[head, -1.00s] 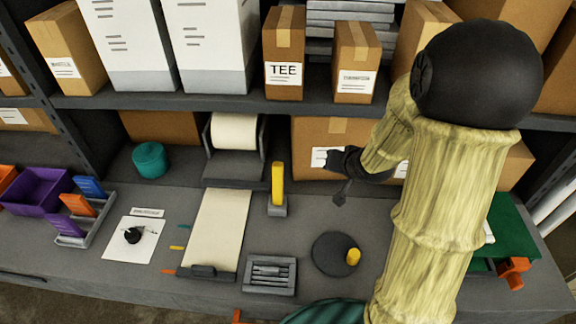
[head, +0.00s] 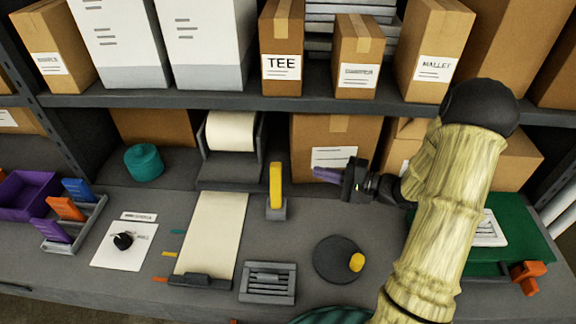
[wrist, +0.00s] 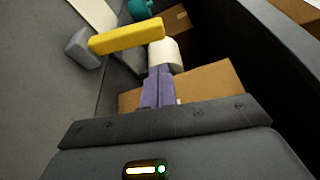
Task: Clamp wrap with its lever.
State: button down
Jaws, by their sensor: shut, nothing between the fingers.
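The wrap (head: 218,225) is a cream sheet running from a roll (head: 233,132) in a dark holder down the bench to a dark bar at its front end. The yellow lever (head: 276,185) stands upright on a small grey block just right of the sheet. It also shows in the wrist view (wrist: 126,36), beyond my fingers. In the wrist view the fingers (wrist: 157,88) are together and hold nothing.
Cardboard boxes (head: 334,140) stand behind my gripper under the shelf (head: 330,108). A teal roll (head: 144,162) sits left. Bench between lever and disc is clear.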

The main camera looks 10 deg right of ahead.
aim_at(276, 188)
jog(key=shift+a, duration=0.1)
jog(key=p+x, duration=0.2)
jog(key=x, duration=0.8)
dwell(0.3)
jog(key=shift+r, duration=0.1)
